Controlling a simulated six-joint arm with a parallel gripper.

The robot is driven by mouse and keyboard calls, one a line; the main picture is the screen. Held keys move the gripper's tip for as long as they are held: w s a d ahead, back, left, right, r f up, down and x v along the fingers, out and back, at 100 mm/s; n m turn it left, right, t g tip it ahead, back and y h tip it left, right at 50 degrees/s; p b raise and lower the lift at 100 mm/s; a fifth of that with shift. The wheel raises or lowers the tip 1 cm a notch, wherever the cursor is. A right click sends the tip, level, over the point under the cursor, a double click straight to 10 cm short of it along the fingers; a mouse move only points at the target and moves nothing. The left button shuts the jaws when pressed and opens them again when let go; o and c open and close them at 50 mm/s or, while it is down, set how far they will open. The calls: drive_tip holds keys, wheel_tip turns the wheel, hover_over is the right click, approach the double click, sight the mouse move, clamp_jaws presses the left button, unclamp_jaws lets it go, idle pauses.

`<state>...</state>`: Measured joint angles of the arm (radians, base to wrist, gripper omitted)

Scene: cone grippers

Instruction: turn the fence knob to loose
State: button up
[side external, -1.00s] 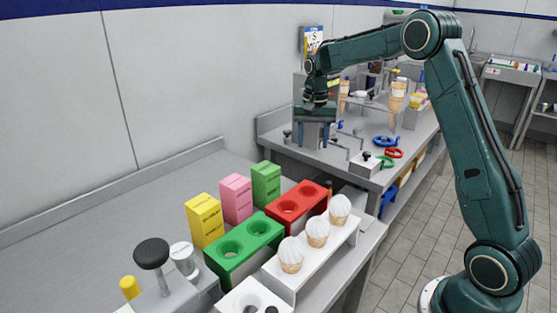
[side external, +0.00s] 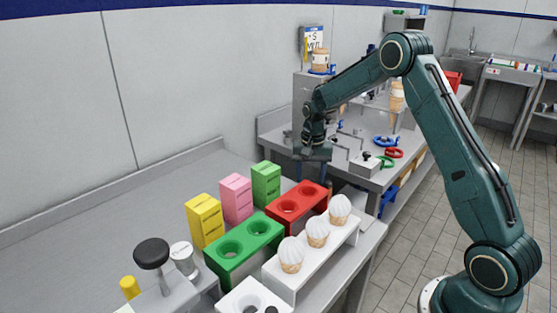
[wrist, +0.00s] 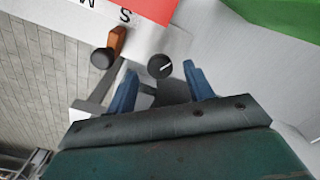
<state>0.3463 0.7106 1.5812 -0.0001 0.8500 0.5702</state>
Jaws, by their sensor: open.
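A round black knob with a white pointer line (wrist: 160,66) shows in the wrist view, apparently the fence knob. It lies between and just beyond the two blue fingertips. My gripper (wrist: 158,76) is open and empty, with one finger on each side of the knob in the picture. I cannot tell whether a finger touches it, and no loose or tight mark is legible. In the side view my gripper (side external: 311,172) points down just behind the red block (side external: 297,204). The knob cannot be made out there.
A second black knob (wrist: 103,58) and a brown handle (wrist: 116,40) sit left of the pointer knob. A green block (side external: 244,247), yellow box (side external: 204,221), pink box (side external: 236,198) and rack of cones (side external: 317,232) stand nearby. The bench at left is bare.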

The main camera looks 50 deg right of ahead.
drive_tip(key=shift+f, duration=0.95)
drive_tip(key=c, duration=1)
drive_tip(key=shift+o, duration=0.2)
